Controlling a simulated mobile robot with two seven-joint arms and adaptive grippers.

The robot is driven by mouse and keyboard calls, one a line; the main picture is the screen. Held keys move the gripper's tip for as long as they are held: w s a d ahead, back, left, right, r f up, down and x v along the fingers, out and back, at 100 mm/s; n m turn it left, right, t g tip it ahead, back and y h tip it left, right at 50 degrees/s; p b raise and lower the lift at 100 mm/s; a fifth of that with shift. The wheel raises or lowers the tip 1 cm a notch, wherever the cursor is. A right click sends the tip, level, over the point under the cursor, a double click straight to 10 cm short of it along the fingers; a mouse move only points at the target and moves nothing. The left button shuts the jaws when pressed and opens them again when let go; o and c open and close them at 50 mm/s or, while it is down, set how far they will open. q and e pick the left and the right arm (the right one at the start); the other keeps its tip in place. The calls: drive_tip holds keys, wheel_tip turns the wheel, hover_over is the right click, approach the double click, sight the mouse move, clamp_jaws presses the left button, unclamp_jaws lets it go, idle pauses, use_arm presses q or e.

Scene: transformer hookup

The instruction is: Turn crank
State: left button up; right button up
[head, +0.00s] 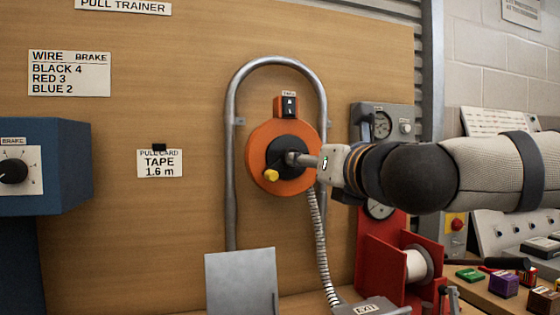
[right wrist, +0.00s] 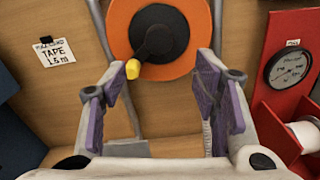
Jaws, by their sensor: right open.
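The crank is a black hub and arm (right wrist: 155,45) with a yellow knob (right wrist: 132,69) at its lower left, on an orange round reel (head: 256,176) fixed to the wooden board. In the head view the yellow knob (head: 271,175) sits left of my right gripper (head: 312,160), which comes in from the right and overlaps the reel's right side. In the right wrist view my right gripper (right wrist: 166,85) is open, with purple pads apart and nothing between them. The knob is just beyond the left finger; whether they touch cannot be told. My left gripper is not in view.
A grey bent conduit (head: 231,170) frames the reel, and a ribbed hose (head: 319,245) hangs below it. A grey plate (head: 241,284) stands lower left. A red spool stand (head: 384,268) and gauges (head: 381,124) are at the right. A blue brake box (head: 50,150) is at the left.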

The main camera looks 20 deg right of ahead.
sight(283, 165)
drive_tip(key=w, duration=1)
drive_tip(key=shift+w+a+r, duration=0.15)
drive_tip(key=shift+a+r, duration=0.05)
drive_tip(key=shift+r, duration=0.15)
clamp_jaws()
